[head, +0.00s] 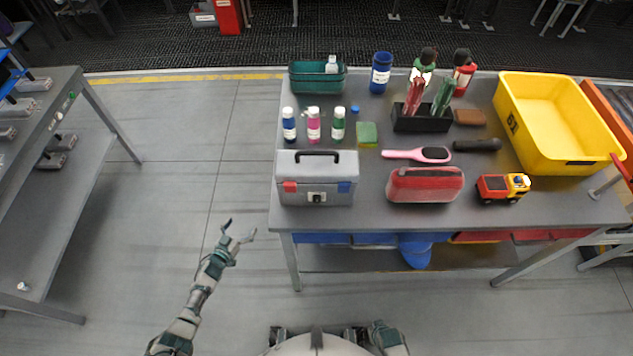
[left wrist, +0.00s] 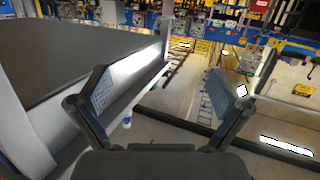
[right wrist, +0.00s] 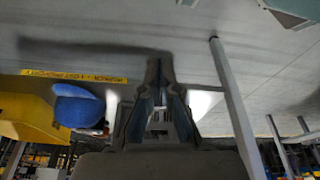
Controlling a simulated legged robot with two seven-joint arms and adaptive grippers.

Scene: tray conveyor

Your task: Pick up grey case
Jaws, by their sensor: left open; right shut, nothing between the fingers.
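The grey case (head: 317,180) stands upright on the left front part of the table. It has a dark handle on top, and a red and a blue latch on its front. My left gripper (head: 239,230) is open and empty, left of and nearer than the case, off the table's left edge. Its two spread fingers also show in the left wrist view (left wrist: 160,90), with nothing between them. The case cannot be made out in that view. My right gripper (right wrist: 158,70) is shut and empty in the right wrist view. In the head view its fingers are hidden.
On the table (head: 375,215), a red case (head: 425,185) stands right of the grey case, with a toy truck (head: 502,188) further right. Several bottles stand behind the grey case. A yellow bin (head: 510,115) is at the right. The floor left of the table is free.

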